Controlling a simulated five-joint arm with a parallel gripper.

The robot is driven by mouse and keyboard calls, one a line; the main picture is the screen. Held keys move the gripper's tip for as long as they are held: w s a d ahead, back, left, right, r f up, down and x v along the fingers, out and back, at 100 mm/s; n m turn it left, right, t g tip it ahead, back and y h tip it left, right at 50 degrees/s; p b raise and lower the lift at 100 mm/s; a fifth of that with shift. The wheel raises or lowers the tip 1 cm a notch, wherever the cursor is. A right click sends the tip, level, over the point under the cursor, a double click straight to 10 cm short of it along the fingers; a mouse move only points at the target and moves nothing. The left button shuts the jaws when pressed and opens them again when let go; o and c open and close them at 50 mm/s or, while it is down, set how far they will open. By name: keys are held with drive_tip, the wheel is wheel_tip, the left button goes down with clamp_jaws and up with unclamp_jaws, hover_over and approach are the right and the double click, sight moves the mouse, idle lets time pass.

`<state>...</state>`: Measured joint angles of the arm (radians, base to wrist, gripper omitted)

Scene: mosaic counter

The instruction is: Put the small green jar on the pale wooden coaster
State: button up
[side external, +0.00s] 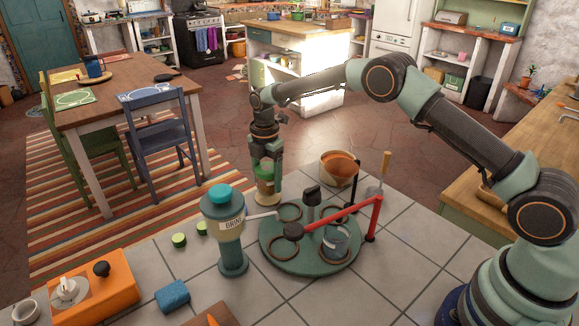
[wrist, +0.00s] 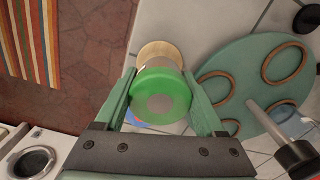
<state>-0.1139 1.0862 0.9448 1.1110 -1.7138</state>
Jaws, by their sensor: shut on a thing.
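The small green jar (wrist: 161,97) has a bright green lid with a grey centre and sits between the two fingers of my gripper (wrist: 160,84). My gripper is shut on it. In the side view my gripper (side external: 267,192) points down at the far edge of the tiled counter, with the jar (side external: 264,173) between its fingers. The pale wooden coaster (wrist: 159,47) shows in the wrist view just beyond the jar, partly covered by it. I cannot tell the gap between jar and coaster.
A green turntable (side external: 308,266) with brown rings and a red bar stands right of my gripper. A teal-topped dispenser (side external: 222,222) stands in front, with two small green cylinders (side external: 179,240) beside it. A blue block (side external: 172,296) lies nearer.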

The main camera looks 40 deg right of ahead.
drive_tip(key=shift+f, duration=0.6)
drive_tip(key=shift+f, duration=0.1)
drive_tip(key=o, duration=1.5)
drive_tip(key=shift+f, duration=0.1)
